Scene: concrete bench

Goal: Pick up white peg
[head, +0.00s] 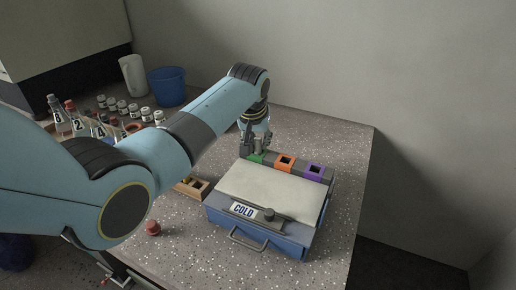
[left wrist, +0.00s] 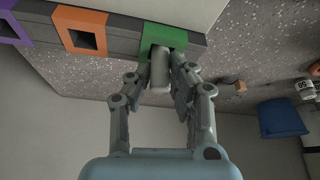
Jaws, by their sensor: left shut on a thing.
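The white peg (left wrist: 160,70) shows pale grey between my left fingertips in the left wrist view. My left gripper (left wrist: 160,82) is shut on it. One end of the peg overlaps the green socket block (left wrist: 163,32); I cannot tell how deep it sits there. In the head view my left gripper (head: 257,145) is over the green block (head: 256,157), at the left end of a dark rail behind the cold box, and mostly hides the peg. My right gripper is not in view.
Orange (head: 285,162) and purple (head: 315,171) socket blocks sit along the rail. The blue cold box (head: 262,236) stands in front. A wooden block (head: 196,189) and a red object (head: 153,228) lie left of it. A blue bucket (head: 167,86) and several jars stand at the back left.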

